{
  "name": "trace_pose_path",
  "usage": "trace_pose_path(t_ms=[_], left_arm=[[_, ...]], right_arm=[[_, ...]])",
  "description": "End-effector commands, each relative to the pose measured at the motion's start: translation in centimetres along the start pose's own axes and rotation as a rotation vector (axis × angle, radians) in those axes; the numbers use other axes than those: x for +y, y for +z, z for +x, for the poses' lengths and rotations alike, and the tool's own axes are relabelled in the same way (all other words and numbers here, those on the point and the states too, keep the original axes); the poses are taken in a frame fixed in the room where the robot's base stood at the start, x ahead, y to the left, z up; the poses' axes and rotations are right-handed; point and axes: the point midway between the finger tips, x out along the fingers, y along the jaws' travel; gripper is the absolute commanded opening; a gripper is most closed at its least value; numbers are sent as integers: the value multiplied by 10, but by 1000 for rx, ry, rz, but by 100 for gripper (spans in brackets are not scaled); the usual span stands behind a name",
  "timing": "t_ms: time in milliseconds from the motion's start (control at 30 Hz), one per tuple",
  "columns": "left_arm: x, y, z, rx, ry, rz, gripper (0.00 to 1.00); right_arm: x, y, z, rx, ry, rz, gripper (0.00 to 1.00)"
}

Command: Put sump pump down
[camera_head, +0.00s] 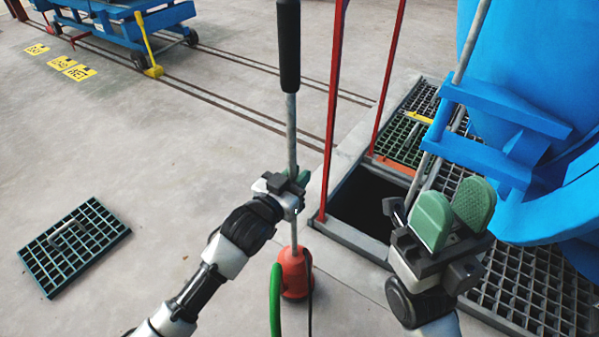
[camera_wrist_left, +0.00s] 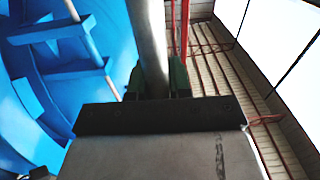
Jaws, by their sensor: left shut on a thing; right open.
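The sump pump (camera_head: 294,273) has a red-orange body at the bottom, a long grey pole and a black handle grip at the top. It is upright in the head view, left of the open pit. My left gripper (camera_head: 292,180) is shut on its pole, about midway up. The pole (camera_wrist_left: 153,50) also shows between the green fingers in the left wrist view. The body looks close to or on the concrete floor; I cannot tell whether it touches. My right gripper (camera_head: 453,212) is open and empty at the right, its green pads apart, in front of the blue vessel.
An open square pit (camera_head: 371,204) lies right of the pump, with red posts (camera_head: 332,110) at its edge. Grating (camera_head: 535,285) covers the floor under the blue vessel (camera_head: 540,60). A loose grate (camera_head: 75,243) lies left. A green hose (camera_head: 275,300) hangs beside the pump.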

Motion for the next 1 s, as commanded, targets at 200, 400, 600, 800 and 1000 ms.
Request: trace_pose_path(t_ms=[200,400,600,800,1000], left_arm=[[0,5,1,16,1,3,0],[0,4,1,16,1,3,0],[0,12,0,3,0,2,30],[0,12,0,2,0,2,44],[0,10,0,3,0,3,44]], right_arm=[[0,2,3,19,-8,-2,43],[0,2,3,18,-8,-2,43],[0,2,3,18,-8,-2,43],[0,2,3,18,-8,-2,43],[0,2,3,19,-8,-2,43]])
